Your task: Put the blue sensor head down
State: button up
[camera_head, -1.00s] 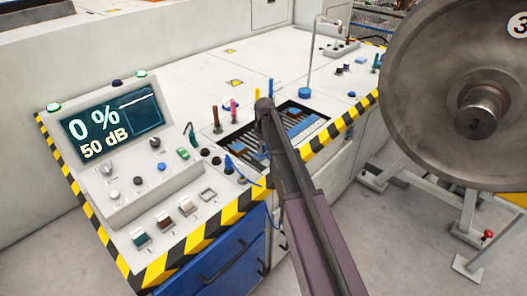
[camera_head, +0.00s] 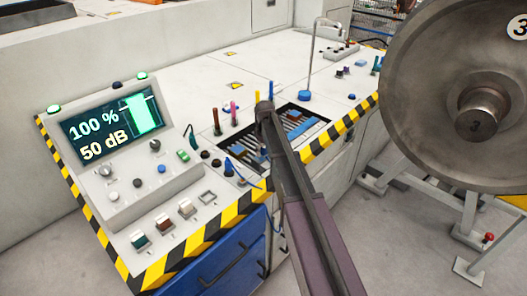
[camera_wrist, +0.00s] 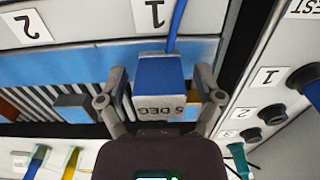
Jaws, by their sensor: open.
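The blue sensor head (camera_wrist: 158,72) is in the wrist view, with a grey face marked "5 DEG" and a blue cable (camera_wrist: 178,25) running from it. It lies between the fingers of my gripper (camera_wrist: 160,88), over a light blue band (camera_wrist: 60,60) beside a slatted recess. The fingers stand apart on both sides of it; I cannot tell whether they touch it. In the head view my gripper (camera_head: 264,106) is over the slatted recess (camera_head: 300,122) in the bench, and my arm hides the sensor head there.
The bench display (camera_head: 110,128) reads 100 % and 50 dB with a green bar. Upright coloured pens or probes (camera_head: 216,120) and a thin bent post (camera_head: 312,60) stand near the recess. A large wheel (camera_head: 450,95) is to the right. Numbered black sockets (camera_wrist: 302,78) flank the recess.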

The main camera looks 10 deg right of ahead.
jog(key=shift+r, duration=0.1)
notch_tip(320, 180, up, 12)
jog(key=p, duration=1.2)
jog(key=shift+s, duration=0.1)
dwell(0.7)
jog(key=s+m, duration=0.7)
jog(key=s, duration=2.1)
jog(key=shift+s+a, duration=0.15)
jog(key=shift+s, duration=0.25)
dwell(1.7)
